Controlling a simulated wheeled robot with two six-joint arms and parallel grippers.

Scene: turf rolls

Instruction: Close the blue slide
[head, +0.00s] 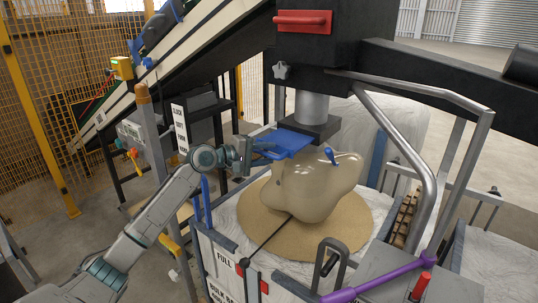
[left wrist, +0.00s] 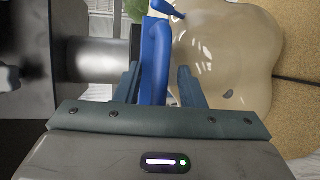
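The blue slide (head: 288,143) is a flat blue plate that sticks out to the left from the dark block under the grey spout (head: 311,106). My left gripper (head: 258,150) is at the slide's outer left end. In the left wrist view the slide's blue bar (left wrist: 161,70) stands between the two fingers of my left gripper (left wrist: 160,88). The fingers are apart, with a clear gap on the right of the bar; whether the left finger touches the slide I cannot tell. My right gripper is not in view.
A shiny tan bulging shape (head: 305,187) with a small blue handle (head: 331,156) is just below the slide, over sand (head: 258,225) in a white bulk bag. Metal rails (head: 428,185) and a purple bar (head: 380,283) are at the right. A conveyor (head: 190,42) slopes behind.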

